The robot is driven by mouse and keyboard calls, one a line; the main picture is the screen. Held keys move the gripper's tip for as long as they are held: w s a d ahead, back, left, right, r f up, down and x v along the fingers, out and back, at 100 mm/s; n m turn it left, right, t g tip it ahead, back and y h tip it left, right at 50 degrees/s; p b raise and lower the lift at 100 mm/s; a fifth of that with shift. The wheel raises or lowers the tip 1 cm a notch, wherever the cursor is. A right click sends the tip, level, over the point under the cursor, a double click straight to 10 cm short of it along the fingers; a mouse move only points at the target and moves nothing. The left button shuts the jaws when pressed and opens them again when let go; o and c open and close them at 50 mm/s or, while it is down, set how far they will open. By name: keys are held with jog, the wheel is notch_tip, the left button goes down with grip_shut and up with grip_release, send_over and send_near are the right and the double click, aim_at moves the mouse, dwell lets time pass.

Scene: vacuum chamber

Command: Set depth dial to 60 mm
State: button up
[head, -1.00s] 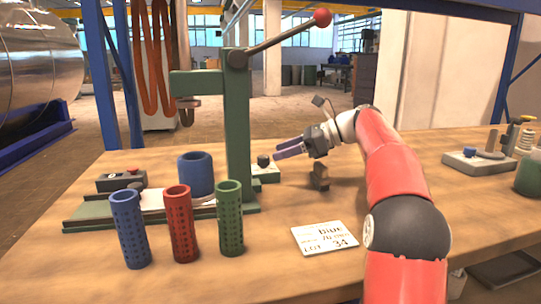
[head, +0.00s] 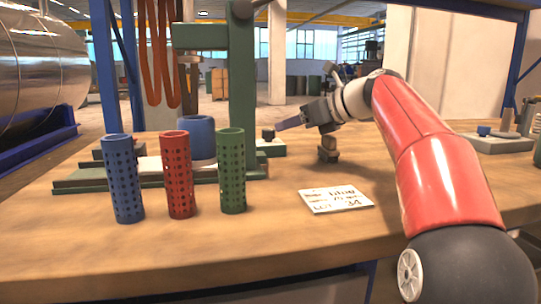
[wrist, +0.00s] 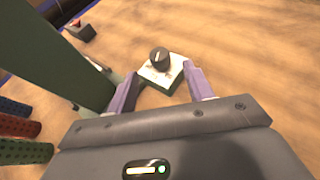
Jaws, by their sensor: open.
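The depth dial (head: 268,134) is a small dark round knob on a pale-topped, green-edged base (head: 272,148) beside the green press column. In the wrist view the dial (wrist: 159,57) carries a light pointer line on top. My gripper (head: 281,125) reaches in from the right with its purple fingers toward the dial. In the wrist view my gripper (wrist: 161,72) is open, its fingers apart with nothing between them, and the dial lies just beyond the tips. No scale figures are readable.
Blue (head: 122,180), red (head: 178,175) and green (head: 231,172) perforated tubes stand at the front. The press column (head: 243,85) rises left of my gripper. A printed card (head: 335,199) lies on the table, with bare wood around it.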

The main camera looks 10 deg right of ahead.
aim_at(271, 130)
jog(key=shift+s+a+f+h, duration=0.15)
jog(key=shift+a+f+h, duration=0.05)
jog(key=shift+h, duration=0.1)
jog(key=shift+w+a+m+t, duration=0.2)
jog(key=shift+m+t, duration=0.1)
jog(key=x, duration=0.7)
jog(key=c, duration=1)
